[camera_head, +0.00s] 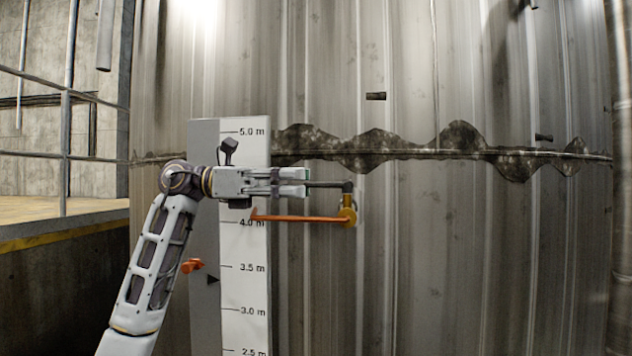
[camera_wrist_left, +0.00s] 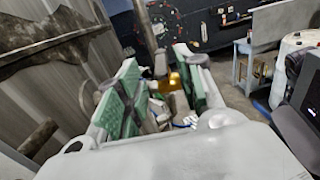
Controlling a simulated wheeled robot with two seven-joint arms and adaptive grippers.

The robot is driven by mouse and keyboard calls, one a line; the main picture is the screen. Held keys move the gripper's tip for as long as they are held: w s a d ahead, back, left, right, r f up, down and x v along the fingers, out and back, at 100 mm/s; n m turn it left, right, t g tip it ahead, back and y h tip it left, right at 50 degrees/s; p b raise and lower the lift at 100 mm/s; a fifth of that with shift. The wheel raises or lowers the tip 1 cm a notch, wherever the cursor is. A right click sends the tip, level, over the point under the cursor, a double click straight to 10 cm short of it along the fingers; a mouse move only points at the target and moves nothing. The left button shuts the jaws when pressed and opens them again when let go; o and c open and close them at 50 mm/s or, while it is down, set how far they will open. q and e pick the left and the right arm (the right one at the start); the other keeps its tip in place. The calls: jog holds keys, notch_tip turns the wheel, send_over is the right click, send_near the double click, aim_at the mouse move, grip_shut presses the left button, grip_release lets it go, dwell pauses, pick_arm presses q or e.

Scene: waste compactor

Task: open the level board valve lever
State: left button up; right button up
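The valve lever (camera_head: 298,218) is a long orange bar, about level, in front of the white level board (camera_head: 243,250). Its right end meets a brass valve body (camera_head: 348,212) below the elbow of a dark pipe (camera_head: 330,184). My left gripper (camera_head: 306,182) is just above the lever, pointing right along the pipe. In the left wrist view my left gripper (camera_wrist_left: 160,82) has its green-padded fingers apart. A yellow part (camera_wrist_left: 175,81), likely the valve, shows between or beyond them; I cannot tell whether they touch anything. My right gripper is out of view.
A ribbed metal tank wall (camera_head: 460,260) with a dark stained band stands behind the board. An orange marker (camera_head: 192,265) sits on the board's left strip. A railing (camera_head: 65,150) and ledge are at the left. Space right of the valve looks clear.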

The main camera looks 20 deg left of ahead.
aim_at(304, 183)
pick_arm(q)
jog(key=d, duration=0.3)
jog(key=shift+w, duration=0.3)
jog(key=shift+w+d, duration=0.1)
jog(key=shift+d, duration=0.45)
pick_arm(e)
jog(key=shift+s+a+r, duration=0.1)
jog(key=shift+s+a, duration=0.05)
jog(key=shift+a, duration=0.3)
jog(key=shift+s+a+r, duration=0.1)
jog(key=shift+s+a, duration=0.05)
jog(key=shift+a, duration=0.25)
pick_arm(q)
grip_shut()
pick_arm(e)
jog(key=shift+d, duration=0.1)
